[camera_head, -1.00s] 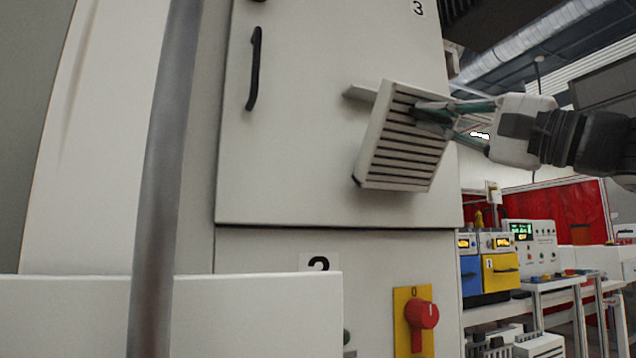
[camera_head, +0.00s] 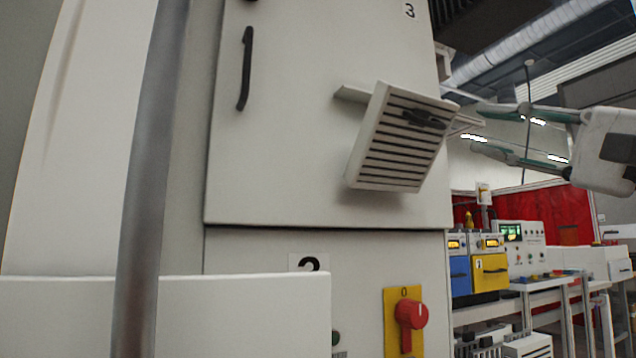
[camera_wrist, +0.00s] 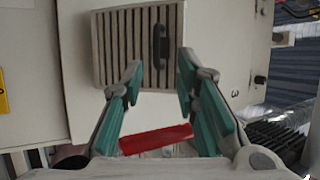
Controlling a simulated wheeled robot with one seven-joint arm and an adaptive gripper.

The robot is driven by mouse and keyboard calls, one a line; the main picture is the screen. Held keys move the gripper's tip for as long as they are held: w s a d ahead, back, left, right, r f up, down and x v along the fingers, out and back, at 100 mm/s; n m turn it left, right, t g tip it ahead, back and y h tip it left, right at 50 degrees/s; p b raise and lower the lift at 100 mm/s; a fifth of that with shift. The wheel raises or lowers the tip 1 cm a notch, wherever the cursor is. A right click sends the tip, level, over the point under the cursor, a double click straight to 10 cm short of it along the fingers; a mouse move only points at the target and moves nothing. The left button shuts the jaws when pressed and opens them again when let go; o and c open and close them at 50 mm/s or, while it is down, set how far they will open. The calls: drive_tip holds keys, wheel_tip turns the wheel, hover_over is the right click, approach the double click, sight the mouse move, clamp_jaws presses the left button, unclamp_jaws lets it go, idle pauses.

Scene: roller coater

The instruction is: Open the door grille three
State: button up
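The door grille (camera_head: 395,145) is a light slatted panel on the cabinet door marked 3. In the head view it stands tilted out from the door, swung open at an angle. It carries a small black handle (camera_head: 425,119). My gripper (camera_head: 476,128) is to the right of the grille, its two green-padded fingers spread and empty, apart from the handle. In the wrist view the grille (camera_wrist: 108,48) and its black handle (camera_wrist: 160,46) lie beyond the open fingertips (camera_wrist: 158,72).
The tall cabinet door has a black handle (camera_head: 246,68) at its left. A red rotary switch (camera_head: 411,314) on a yellow plate is below. A workbench with blue and yellow boxes (camera_head: 490,273) stands at the right. A grey pole (camera_head: 150,180) crosses the left foreground.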

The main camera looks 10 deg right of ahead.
drive_tip(key=shift+v, duration=1.15)
